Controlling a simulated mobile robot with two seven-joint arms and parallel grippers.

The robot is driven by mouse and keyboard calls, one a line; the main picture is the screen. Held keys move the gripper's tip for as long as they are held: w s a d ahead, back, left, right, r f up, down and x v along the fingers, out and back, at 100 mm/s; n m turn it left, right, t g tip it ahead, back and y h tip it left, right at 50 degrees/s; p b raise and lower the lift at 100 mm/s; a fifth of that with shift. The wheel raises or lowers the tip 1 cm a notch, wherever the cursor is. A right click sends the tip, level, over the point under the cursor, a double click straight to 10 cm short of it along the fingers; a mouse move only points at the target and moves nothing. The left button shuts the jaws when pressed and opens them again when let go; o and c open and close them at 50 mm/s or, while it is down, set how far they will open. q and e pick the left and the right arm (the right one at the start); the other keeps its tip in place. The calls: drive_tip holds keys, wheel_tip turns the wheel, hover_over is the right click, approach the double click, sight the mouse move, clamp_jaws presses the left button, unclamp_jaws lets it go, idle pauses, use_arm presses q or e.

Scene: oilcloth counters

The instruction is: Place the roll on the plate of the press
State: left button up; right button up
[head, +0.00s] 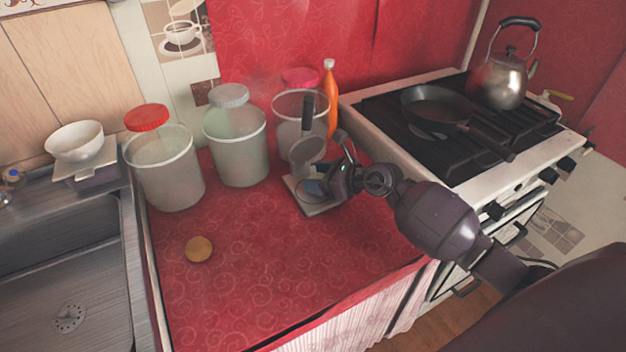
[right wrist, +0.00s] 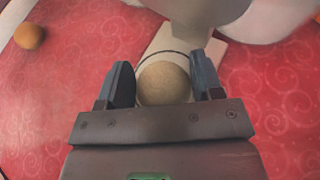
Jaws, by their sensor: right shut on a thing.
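The press (head: 318,208) stands on the red counter, with a pale base and a grey upper part with a dark upright handle. In the right wrist view its pale base (right wrist: 172,38) lies behind the held roll. My right gripper (head: 325,182) is at the press, low over its base. It is shut on a round tan roll (right wrist: 163,83), which sits between its two fingers; in the head view this roll is not clearly visible. I cannot tell whether the roll touches the plate. A second roll (head: 199,249) lies on the counter; it also shows in the right wrist view (right wrist: 29,36). My left gripper is out of view.
Several lidded tubs, one with a red lid (head: 147,117), and an orange bottle (head: 329,95) stand behind the press. A stove with a pan (head: 436,105) and a kettle (head: 502,80) is at right, a sink (head: 65,270) at left. The front counter is mostly clear.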

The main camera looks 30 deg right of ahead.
drive_tip(key=shift+w+a, duration=0.55)
drive_tip(key=shift+w, duration=0.2)
drive_tip(key=shift+s+d+f+b, duration=0.15)
drive_tip(key=shift+f+b, duration=0.2)
drive_tip(key=shift+f, duration=0.55)
drive_tip(key=shift+r, duration=0.1)
drive_tip(key=o, duration=0.9)
